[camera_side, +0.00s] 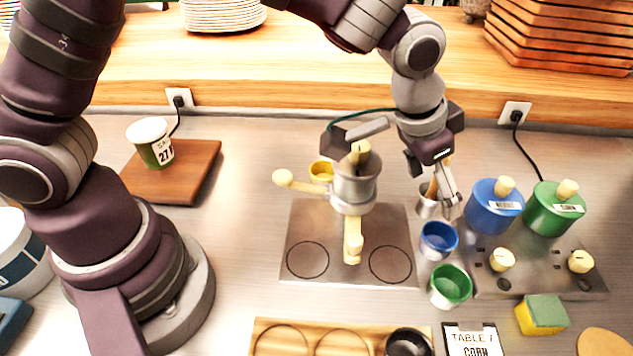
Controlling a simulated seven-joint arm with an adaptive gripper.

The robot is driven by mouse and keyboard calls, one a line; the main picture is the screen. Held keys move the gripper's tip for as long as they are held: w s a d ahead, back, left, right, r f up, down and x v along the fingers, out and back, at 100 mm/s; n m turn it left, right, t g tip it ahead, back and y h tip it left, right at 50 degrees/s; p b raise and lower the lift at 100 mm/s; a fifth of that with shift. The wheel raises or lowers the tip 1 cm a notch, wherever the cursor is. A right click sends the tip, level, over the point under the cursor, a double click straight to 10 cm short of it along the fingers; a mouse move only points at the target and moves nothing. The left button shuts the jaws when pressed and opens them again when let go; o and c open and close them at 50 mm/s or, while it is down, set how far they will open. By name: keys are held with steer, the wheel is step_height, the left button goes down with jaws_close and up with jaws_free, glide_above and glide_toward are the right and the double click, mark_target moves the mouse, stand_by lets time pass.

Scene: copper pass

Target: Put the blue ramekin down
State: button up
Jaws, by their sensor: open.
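The blue ramekin (438,241) stands upright on the steel counter, just right of the metal plate with ring marks and behind the green ramekin (449,286). My gripper (434,187) is open and empty. It points down above and behind the blue ramekin in the picture, with a visible gap between the fingers and the rim. The fingers partly cover a small metal cup with wooden handles (427,206). The inside of the blue ramekin looks dark, and I cannot tell if it holds anything.
A grinder-like device (354,195) stands left of my gripper, with a yellow ramekin (321,171) behind it. Blue (490,212) and green (552,213) lidded pots stand on a burner unit at right. A wooden tray (262,345), a black bowl (408,343) and a sponge (542,315) lie in front.

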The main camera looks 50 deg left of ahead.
steer(key=s+a+r, duration=0.1)
steer(key=a+r, duration=0.1)
steer(key=a, duration=0.1)
steer(key=s+a+r+n, duration=0.1)
steer(key=a+r, duration=0.2)
steer(key=s+a+r+n, duration=0.1)
steer(key=s+a+r, duration=0.1)
steer(key=a, duration=0.2)
steer(key=shift+s+r+t+y, duration=0.1)
steer(key=shift+r+t+y, duration=0.3)
steer(key=s+a+n+y, duration=0.1)
steer(key=s+a+n, duration=0.1)
steer(key=s+a, duration=0.6)
steer(key=s, duration=0.3)
steer(key=shift+r+t, duration=0.3)
steer(key=shift+r, duration=0.1)
steer(key=shift+w, duration=0.1)
